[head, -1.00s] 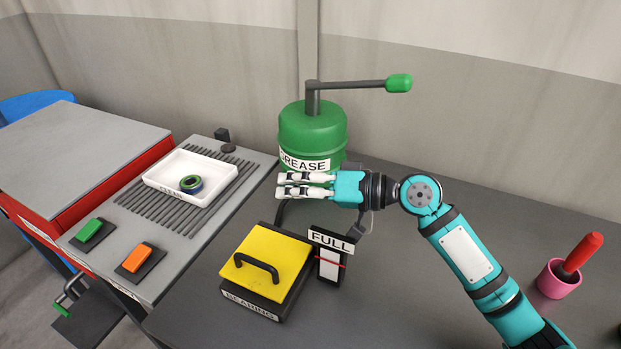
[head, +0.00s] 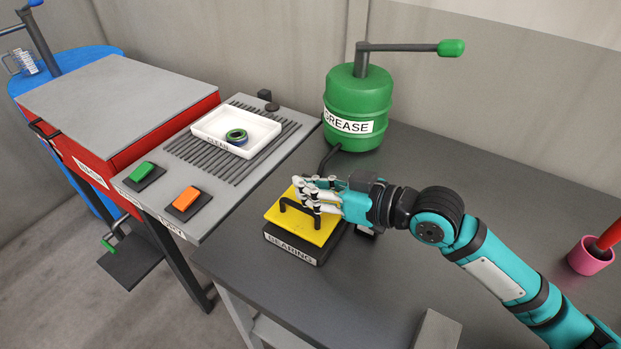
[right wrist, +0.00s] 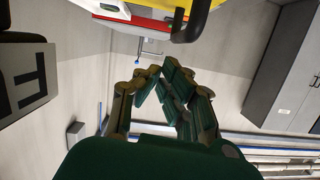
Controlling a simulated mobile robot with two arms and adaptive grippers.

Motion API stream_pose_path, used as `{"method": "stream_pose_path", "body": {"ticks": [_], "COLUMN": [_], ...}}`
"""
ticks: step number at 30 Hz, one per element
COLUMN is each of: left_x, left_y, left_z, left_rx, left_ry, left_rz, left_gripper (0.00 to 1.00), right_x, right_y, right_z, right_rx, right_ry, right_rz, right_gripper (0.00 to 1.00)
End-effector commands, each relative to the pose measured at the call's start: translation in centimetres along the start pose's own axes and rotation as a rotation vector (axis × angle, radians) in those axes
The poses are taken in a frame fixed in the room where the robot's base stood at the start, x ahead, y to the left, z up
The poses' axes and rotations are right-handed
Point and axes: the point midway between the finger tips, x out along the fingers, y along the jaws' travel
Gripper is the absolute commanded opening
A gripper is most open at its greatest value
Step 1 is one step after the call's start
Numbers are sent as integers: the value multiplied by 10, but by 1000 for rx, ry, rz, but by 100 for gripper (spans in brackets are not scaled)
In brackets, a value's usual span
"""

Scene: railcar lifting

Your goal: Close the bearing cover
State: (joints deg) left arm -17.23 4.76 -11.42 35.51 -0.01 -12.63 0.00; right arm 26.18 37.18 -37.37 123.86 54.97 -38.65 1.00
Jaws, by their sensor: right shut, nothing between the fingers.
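The yellow bearing cover (head: 281,217) lies flat on the black box labelled BEARING (head: 290,248). A black handle (head: 293,206) arches up from the cover. My right gripper (head: 308,192) is at the far side of the handle, over the cover, with its fingers closed together and empty. Its hand hides the right part of the cover. I cannot tell whether it touches the cover or handle. In the right wrist view the shut fingertips (right wrist: 160,72) are apart from the handle (right wrist: 191,24) at the top. My left gripper is not in view.
A green grease drum (head: 357,107) with a lever stands behind. A white tray (head: 212,131) holding a ring is on the grey bench at left, near green (head: 143,170) and orange (head: 187,199) buttons. A pink cup (head: 590,258) stands at right.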

Motion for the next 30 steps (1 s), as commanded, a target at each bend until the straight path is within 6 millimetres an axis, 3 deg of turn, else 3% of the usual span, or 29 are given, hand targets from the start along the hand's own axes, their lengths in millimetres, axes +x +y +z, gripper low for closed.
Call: {"method": "stream_pose_path", "body": {"ticks": [13, 30], "left_x": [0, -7], "left_y": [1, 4], "left_z": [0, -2], "left_rx": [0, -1], "left_ry": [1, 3], "left_rz": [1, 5], "left_gripper": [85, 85], "right_x": [3, 2], "right_y": [-3, -3], "right_z": [11, 4], "right_rx": [8, 9], "right_ry": [-1, 0], "right_rz": [-1, 0], "right_gripper": [0, 0]}}
